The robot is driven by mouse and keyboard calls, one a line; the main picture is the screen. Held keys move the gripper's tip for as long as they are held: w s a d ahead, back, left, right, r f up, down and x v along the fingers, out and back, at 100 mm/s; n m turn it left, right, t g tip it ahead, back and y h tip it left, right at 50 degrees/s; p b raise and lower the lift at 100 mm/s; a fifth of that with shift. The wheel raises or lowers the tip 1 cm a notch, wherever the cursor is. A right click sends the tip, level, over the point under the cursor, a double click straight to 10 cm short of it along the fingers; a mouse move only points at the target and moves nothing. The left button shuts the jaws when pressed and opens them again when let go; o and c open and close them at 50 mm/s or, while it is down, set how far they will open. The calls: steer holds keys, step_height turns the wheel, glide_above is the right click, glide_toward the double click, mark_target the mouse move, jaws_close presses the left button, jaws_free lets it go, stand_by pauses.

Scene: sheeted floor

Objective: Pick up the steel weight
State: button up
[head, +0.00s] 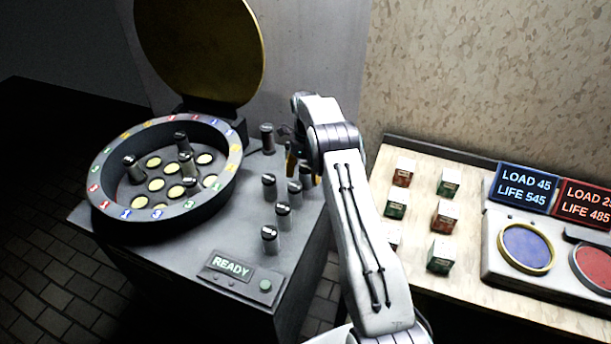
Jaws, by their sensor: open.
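Several small steel cylinders with dark bands, which look like the steel weights, stand upright on the grey cabinet top. One steel weight (267,138) is at the back, and others stand nearer the front, such as the frontmost one (270,240). A steel cylinder shows between or just behind the fingers, partly hidden by my arm. I cannot tell whether they touch it.
The basin has a numbered rim, pale round pads and a raised round lid (200,50). A READY panel (231,267) is at the cabinet's front. A wooden table (470,287) at right holds several small boxes, two displays and a blue and a red round pad.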

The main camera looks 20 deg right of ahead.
steer(key=shift+f, duration=1.2)
steer(key=c, duration=1.2)
steer(key=shift+r, duration=0.1)
steer(key=shift+c, duration=0.8)
steer(key=shift+r, duration=0.1)
